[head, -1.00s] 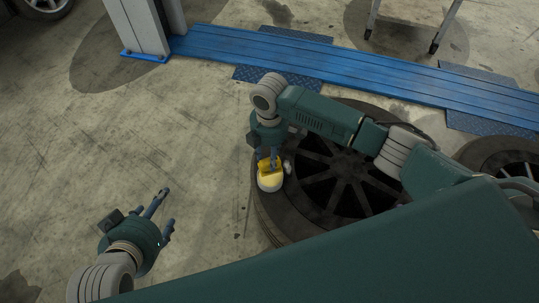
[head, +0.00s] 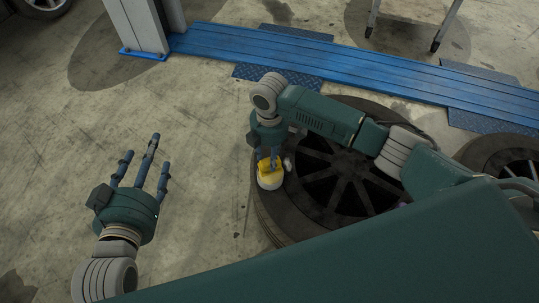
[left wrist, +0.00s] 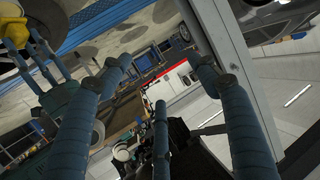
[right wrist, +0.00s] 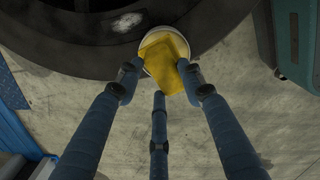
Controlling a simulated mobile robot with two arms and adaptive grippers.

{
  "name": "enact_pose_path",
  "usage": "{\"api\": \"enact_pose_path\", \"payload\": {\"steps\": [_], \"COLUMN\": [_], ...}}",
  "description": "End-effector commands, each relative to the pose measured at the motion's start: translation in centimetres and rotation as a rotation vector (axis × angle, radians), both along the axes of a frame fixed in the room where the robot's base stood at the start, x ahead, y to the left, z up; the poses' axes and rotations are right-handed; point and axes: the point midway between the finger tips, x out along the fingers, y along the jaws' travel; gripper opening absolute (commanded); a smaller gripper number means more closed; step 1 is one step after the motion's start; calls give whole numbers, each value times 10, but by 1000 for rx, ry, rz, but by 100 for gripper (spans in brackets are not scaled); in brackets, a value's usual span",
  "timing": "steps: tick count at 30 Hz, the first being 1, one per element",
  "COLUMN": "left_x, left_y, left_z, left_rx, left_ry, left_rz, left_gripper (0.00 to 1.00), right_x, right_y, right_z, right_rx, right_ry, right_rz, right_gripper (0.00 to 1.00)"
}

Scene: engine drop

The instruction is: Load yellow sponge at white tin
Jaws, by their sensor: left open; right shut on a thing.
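The yellow sponge (head: 268,167) is between the fingers of my right gripper (head: 268,158), at the white tin (head: 271,184). My right gripper (right wrist: 163,82) is shut on the sponge. How deep the sponge sits in the tin is hard to tell. The tin is at the near-left edge of a large tire. My left gripper (head: 145,160) is open and empty over the floor, well left of the tin.
The large dark tire (head: 277,215) with a spoked wheel lies flat under my right arm. A second wheel (head: 510,160) lies at the right. A blue lift rail (head: 350,65) crosses the back, with a grey post (head: 140,25). The floor at left is clear.

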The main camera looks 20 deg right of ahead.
Motion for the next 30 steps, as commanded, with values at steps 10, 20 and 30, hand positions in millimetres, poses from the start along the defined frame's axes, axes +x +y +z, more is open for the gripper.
{"api": "enact_pose_path", "payload": {"steps": [10,20,30], "left_x": [11,14,8], "left_y": [-9,-14,-18], "left_z": [41,81,121], "left_rx": [-46,-89,-136], "left_ry": [-182,-354,-529], "left_rz": [-13,-23,-33], "left_gripper": [61,61,61], "right_x": [0,0,0], "right_y": [0,0,0], "right_z": [-8,-14,-20], "right_rx": [0,0,0], "right_ry": [0,0,0], "right_rz": [0,0,0], "right_gripper": [16,16,16]}}
